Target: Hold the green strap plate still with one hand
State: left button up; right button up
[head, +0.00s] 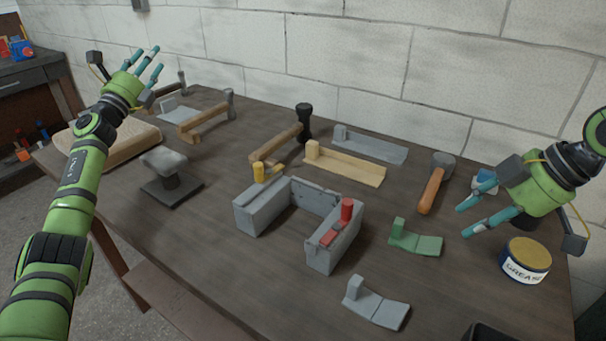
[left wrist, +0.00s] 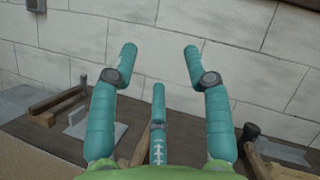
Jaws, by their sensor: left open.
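The green strap plate (head: 424,244) lies on the bench right of centre in the head view, with a short upright tab at its left end. My right gripper (head: 466,218) is above the bench to the right of the plate. Its fingers are spread apart and point left toward the plate, with nothing seen between them and no visible contact. My left gripper (head: 150,60) is raised over the far left of the bench, well away from the plate. Its fingers are open and empty; they also show in the left wrist view (left wrist: 160,60), facing the wall.
A grey U-shaped frame (head: 258,213) with a red piece (head: 346,212) stands left of the plate. A grey strap plate (head: 376,307) lies in front, a grease tin (head: 526,260) to the right, and an orange-handled hammer (head: 432,190) behind. Bare bench surrounds the green plate.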

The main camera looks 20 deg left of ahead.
pick_arm(q)
jog(key=w+d+f+m+g+h, duration=0.1)
jog(key=w+d+m+g+h, duration=0.45)
jog(key=d, duration=1.45)
jog(key=d+f+m+g+h, duration=0.2)
jog(key=d+m+g+h, duration=0.4)
jog(key=d+m+h, duration=1.05)
jog(key=m+g+y, duration=0.7)
jog(key=g+y, duration=0.5)
jog(key=y, duration=0.3)
send_near(397, 220)
jog(key=x, duration=0.3)
jog(key=shift+t, duration=0.25)
jog(key=shift+x, duration=3)
jog(key=shift+s+r, duration=0.1)
grip_shut()
